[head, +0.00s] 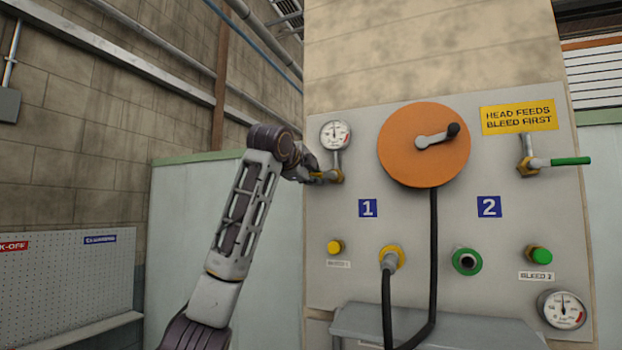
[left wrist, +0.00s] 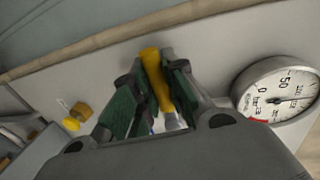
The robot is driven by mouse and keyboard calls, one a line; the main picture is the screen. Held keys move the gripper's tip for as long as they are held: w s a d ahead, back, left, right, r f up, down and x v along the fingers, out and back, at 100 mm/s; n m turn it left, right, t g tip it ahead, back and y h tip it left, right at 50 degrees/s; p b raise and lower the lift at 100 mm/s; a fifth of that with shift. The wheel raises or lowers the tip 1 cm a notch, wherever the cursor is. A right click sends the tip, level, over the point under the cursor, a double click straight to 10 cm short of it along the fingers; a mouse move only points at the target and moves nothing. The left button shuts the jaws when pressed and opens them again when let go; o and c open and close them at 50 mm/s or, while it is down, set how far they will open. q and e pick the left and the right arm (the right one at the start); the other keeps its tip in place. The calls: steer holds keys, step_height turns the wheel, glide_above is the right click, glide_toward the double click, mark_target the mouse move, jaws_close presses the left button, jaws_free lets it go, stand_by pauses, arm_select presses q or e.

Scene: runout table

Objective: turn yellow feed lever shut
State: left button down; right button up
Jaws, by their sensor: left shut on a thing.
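The yellow feed lever (left wrist: 153,68) lies between the green-padded fingers of my left gripper (left wrist: 152,90) in the left wrist view. In the head view my left gripper (head: 310,174) reaches the brass valve (head: 335,176) under the upper gauge from the left and is shut on the lever. My right gripper is in neither view.
The upper gauge (head: 336,134) sits just above the valve and also shows in the left wrist view (left wrist: 278,92). An orange disc (head: 410,155) with a crank, a green lever (head: 570,161), a yellow bleed knob (head: 335,246) and a black hose (head: 433,260) are on the panel.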

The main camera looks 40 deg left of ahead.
arm_select(q)
steer(key=c, duration=1.4)
jaws_free()
steer(key=shift+d, duration=0.1)
steer(key=shift+c, duration=0.2)
steer(key=shift+s, duration=0.15)
steer(key=v, duration=1.1)
steer(key=shift+s+r, duration=0.2)
steer(key=shift+s, duration=0.15)
steer(key=shift+d, duration=0.1)
